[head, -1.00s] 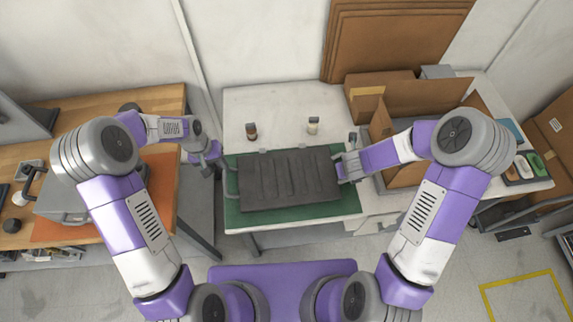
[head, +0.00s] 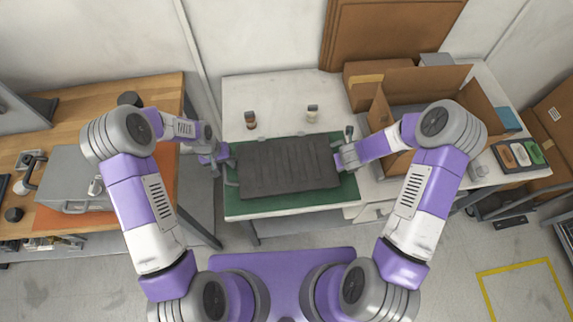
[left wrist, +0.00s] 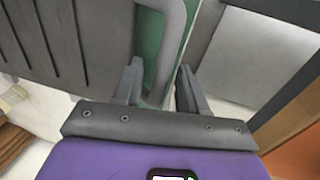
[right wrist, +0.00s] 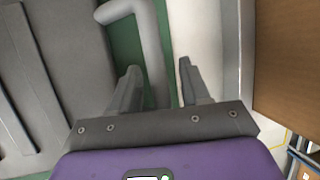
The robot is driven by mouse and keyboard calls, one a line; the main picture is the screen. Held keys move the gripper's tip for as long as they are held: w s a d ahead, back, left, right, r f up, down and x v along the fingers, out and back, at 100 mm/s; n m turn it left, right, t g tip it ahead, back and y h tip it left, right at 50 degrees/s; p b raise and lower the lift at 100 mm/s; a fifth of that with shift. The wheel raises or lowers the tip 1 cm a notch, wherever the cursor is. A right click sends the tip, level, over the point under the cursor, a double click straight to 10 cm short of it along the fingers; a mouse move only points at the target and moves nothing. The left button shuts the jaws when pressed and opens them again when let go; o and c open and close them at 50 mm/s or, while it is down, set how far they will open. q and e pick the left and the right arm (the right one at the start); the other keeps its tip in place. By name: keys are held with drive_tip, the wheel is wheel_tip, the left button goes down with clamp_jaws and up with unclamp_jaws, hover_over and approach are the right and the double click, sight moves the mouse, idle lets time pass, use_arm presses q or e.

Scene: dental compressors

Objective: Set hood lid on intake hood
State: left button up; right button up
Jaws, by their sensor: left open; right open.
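A dark grey ribbed slab (head: 288,168), which looks like the hood lid, lies on a green mat (head: 260,206) on the white table. It has a grey bar handle at each short end. My left gripper (head: 222,162) is open at the left end; in the left wrist view the handle (left wrist: 168,45) runs between its open fingers (left wrist: 160,88). My right gripper (head: 342,156) is open at the right end; in the right wrist view the other handle (right wrist: 148,40) runs between its fingers (right wrist: 160,88). I cannot tell whether the intake hood is under the slab or elsewhere.
A grey box (head: 75,165) with handles sits on an orange mat on the wooden bench at left. An open cardboard box (head: 440,87) and a tray of coloured items (head: 521,154) are at right.

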use_arm(q)
clamp_jaws()
use_arm(e)
drive_tip(key=c, duration=0.8)
clamp_jaws()
drive_tip(key=shift+f, duration=0.1)
idle(0.4)
